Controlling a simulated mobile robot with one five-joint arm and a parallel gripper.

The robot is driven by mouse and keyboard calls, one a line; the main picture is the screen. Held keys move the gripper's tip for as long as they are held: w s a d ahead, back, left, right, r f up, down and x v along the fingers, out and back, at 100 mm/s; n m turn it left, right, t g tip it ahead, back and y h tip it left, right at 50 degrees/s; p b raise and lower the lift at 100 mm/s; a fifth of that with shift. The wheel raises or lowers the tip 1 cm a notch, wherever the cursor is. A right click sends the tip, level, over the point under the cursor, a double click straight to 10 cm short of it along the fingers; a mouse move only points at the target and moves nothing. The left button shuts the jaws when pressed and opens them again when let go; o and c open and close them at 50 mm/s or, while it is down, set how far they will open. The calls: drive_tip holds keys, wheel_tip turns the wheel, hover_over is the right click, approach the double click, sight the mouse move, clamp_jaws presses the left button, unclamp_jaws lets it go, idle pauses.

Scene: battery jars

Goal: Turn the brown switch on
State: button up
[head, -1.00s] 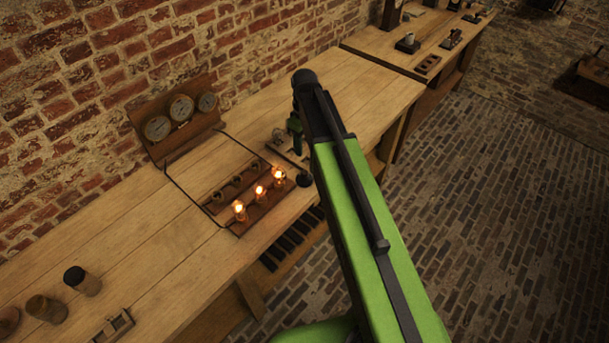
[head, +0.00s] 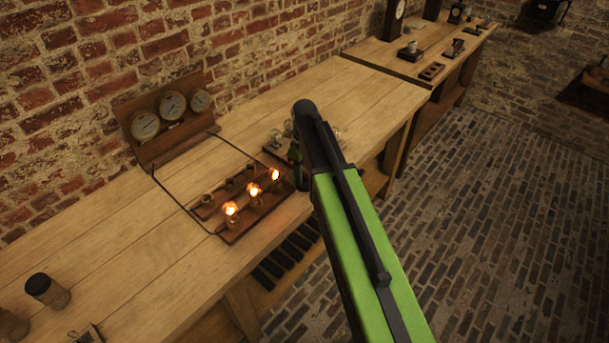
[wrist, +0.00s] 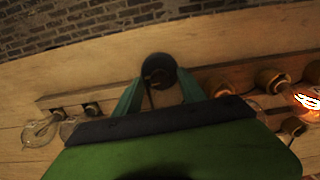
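A dark round knob (head: 301,184) stands near the bench's front edge, right of the lit bulbs. It looks near black; I cannot be sure it is the brown switch, and its on or off position is unclear. It also shows in the wrist view as a dark cylinder (wrist: 158,70). My gripper (head: 294,152) points down over the small board behind the knob, partly hidden by my arm. In the wrist view its green fingers (wrist: 159,84) stand apart with the cylinder between their tips; I cannot tell whether they touch it.
Three lit bulbs (head: 254,190) stand on a wooden board at the left. Glass bulbs (wrist: 40,130) lie on the other side of my gripper. A panel of three dials (head: 172,105) stands against the wall. Bare bench lies between the jars and dials.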

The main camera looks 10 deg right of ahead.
sight(305, 174)
clamp_jaws()
drive_tip(key=shift+m, duration=0.4)
unclamp_jaws()
wheel_tip(305, 174, up, 18)
drive_tip(key=p, duration=1.7)
drive_tip(key=shift+f, duration=0.2)
